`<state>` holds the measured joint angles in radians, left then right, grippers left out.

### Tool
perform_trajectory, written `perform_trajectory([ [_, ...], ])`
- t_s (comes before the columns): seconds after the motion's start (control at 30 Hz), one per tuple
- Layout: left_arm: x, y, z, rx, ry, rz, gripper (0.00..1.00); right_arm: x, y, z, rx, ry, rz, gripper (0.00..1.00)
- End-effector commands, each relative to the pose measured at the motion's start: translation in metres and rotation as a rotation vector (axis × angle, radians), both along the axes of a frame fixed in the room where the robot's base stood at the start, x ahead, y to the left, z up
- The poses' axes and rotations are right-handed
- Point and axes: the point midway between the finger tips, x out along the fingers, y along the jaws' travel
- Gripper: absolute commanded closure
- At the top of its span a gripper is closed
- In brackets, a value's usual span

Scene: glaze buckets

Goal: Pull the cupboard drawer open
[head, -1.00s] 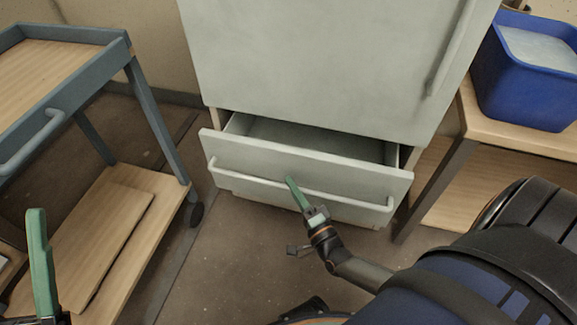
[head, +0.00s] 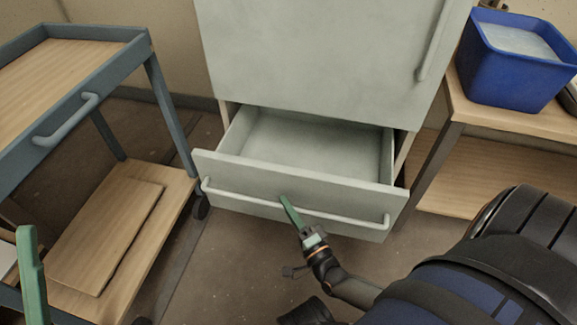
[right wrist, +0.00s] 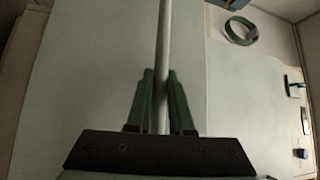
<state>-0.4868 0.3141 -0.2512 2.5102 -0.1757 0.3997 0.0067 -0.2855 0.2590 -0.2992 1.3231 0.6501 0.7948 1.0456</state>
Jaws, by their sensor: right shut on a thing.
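The cupboard (head: 330,60) is pale grey-green with a closed door above and a drawer below. The drawer (head: 255,178) stands well open, and its inside looks empty. Its long bar handle (head: 345,217) runs across the front. My right gripper (head: 288,208) is shut on the handle near its middle. In the right wrist view its green fingers (right wrist: 161,100) lie on both sides of the handle bar (right wrist: 164,50). My left gripper (head: 30,275) shows only in part at the lower left edge, away from the drawer; its jaw opening is not clear.
A blue-grey cart (head: 135,45) with wooden shelves stands left of the drawer. At the right, a wooden bench (head: 480,105) holds a blue bucket (head: 515,75). Bare floor (head: 215,260) lies in front of the drawer.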

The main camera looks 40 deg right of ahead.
Motion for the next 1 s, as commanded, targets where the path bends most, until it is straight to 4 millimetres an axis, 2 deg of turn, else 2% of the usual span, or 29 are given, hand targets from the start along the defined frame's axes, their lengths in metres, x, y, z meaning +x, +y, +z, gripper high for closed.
perform_trajectory([
  [0.5, -0.0001, 0.0002, 0.0009, -0.001, -0.002, 0.0, 0.5, 0.0, 0.0052, 0.001, 0.0, -0.002, 0.007, 1.0],
  [0.53, -0.0001, 0.0002, 0.0009, -0.001, -0.002, 0.0, 0.5, 0.0001, 0.0051, 0.0011, 0.001, -0.002, 0.008, 0.77],
  [0.77, 0.0, 0.0001, 0.001, -0.001, -0.002, 0.001, 0.5, -0.0005, 0.0032, 0.0006, 0.001, -0.001, 0.003, 0.51],
  [1.0, 0.0001, 0.0004, 0.0012, -0.002, -0.002, 0.002, 0.5, -0.0009, 0.0021, 0.0002, 0.0, 0.0, 0.001, 0.5],
])
